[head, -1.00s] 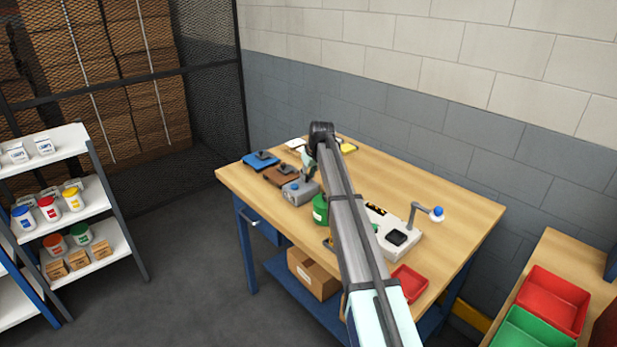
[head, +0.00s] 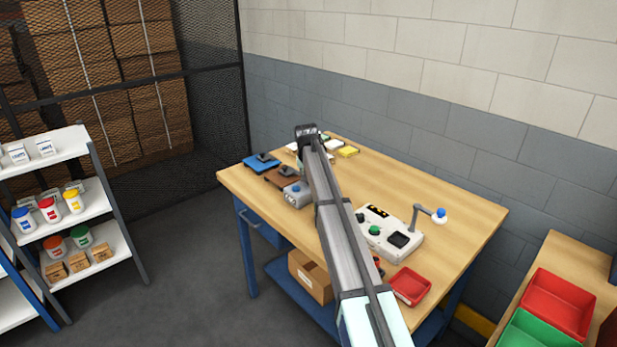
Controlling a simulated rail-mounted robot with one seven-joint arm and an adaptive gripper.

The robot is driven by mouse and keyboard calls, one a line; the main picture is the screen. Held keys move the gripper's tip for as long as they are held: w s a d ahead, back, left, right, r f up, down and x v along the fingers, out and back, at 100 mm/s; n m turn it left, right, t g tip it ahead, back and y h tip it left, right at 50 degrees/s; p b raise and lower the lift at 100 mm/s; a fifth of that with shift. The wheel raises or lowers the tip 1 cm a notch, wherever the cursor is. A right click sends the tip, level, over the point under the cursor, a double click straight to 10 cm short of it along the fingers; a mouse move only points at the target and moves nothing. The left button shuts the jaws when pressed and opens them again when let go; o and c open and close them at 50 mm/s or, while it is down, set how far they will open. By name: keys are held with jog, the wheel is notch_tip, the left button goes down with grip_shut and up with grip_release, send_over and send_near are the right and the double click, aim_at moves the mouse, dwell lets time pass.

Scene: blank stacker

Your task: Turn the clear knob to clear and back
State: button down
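A pale control panel (head: 405,254) lies on the workbench, right of my arm, with a green knob (head: 374,230), a black square pad and a bent lever topped by a blue ball (head: 439,215). A grey box (head: 297,197) with a small blue button or knob sits left of my arm. Which of these is the clear knob I cannot tell; no lettering is readable. My arm reaches across the bench between the box and panel. My gripper is almost wholly hidden by the arm near the far end, so its fingers and hold cannot be seen.
Blue (head: 262,163) and brown (head: 283,176) blocks with dark tops and white and yellow pads (head: 348,152) lie at the bench's far end. A red tray (head: 409,286) is at the near edge. The bench's right rear is clear. Red and green bins stand at lower right.

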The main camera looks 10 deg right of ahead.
jog(key=shift+s+f, duration=0.1)
jog(key=c, duration=0.9)
grip_release()
jog(key=v, duration=1.2)
